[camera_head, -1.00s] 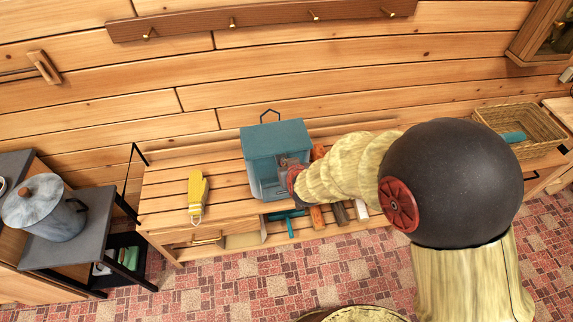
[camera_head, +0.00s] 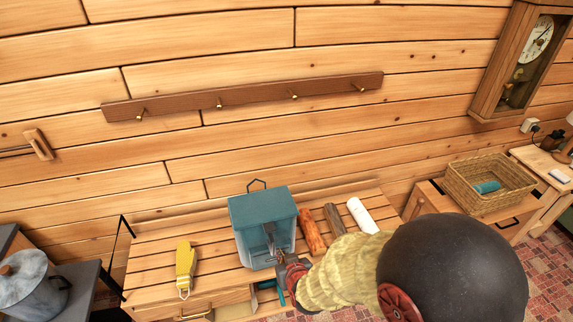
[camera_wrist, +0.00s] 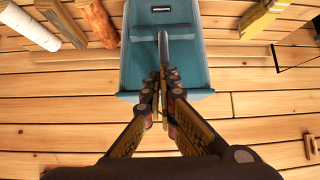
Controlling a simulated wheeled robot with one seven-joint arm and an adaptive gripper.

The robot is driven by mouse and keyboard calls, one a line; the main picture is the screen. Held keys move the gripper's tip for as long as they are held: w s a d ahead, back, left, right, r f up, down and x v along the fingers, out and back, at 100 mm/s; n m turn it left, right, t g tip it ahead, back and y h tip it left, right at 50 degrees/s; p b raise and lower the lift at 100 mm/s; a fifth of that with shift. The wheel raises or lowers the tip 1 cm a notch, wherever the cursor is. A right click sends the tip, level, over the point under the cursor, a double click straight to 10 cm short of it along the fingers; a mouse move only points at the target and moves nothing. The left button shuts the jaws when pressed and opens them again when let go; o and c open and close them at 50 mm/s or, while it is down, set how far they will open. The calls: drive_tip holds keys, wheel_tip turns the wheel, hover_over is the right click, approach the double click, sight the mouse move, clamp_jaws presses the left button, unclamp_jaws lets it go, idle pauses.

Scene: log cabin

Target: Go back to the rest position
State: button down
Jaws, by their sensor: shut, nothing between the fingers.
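My gripper (camera_head: 288,268) is at the end of my arm, by the front right lower corner of a teal metal box (camera_head: 262,211) with a wire handle. The box stands upright on a slatted wooden bench (camera_head: 216,240). In the wrist view my gripper (camera_wrist: 162,80) has its fingers together, with nothing held between them. The teal box (camera_wrist: 134,65) fills the top middle there, and a grey bar on it runs down to the fingertips. I cannot tell whether the fingers touch it.
Right of the box lie an orange-brown log (camera_head: 311,231), a darker log (camera_head: 334,219) and a white roll (camera_head: 361,214). A wicker basket (camera_head: 462,190) is further right. A grey pot (camera_head: 25,282) stands far left.

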drive_tip(key=s+d+f+g+h, duration=0.1)
drive_tip(key=s+d+f+g, duration=0.2)
drive_tip(key=s+g, duration=0.55)
drive_tip(key=s+d+r+m+t, duration=0.1)
drive_tip(key=s+d+r, duration=0.3)
drive_tip(key=r, duration=0.6)
drive_tip(key=s+d+r+m+t+h, duration=0.1)
drive_tip(key=s+d+r, duration=0.3)
drive_tip(key=d+r, duration=0.4)
drive_tip(key=s+d+r+m+t+h, duration=0.1)
drive_tip(key=s+d+r, duration=0.3)
drive_tip(key=r, duration=0.8)
drive_tip(key=d+t, duration=0.1)
drive_tip(key=d, duration=0.1)
drive_tip(key=shift+d+m+t, duration=0.3)
drive_tip(key=shift+m+t, duration=0.05)
drive_tip(key=shift+m, duration=0.05)
drive_tip(key=shift+s, duration=0.15)
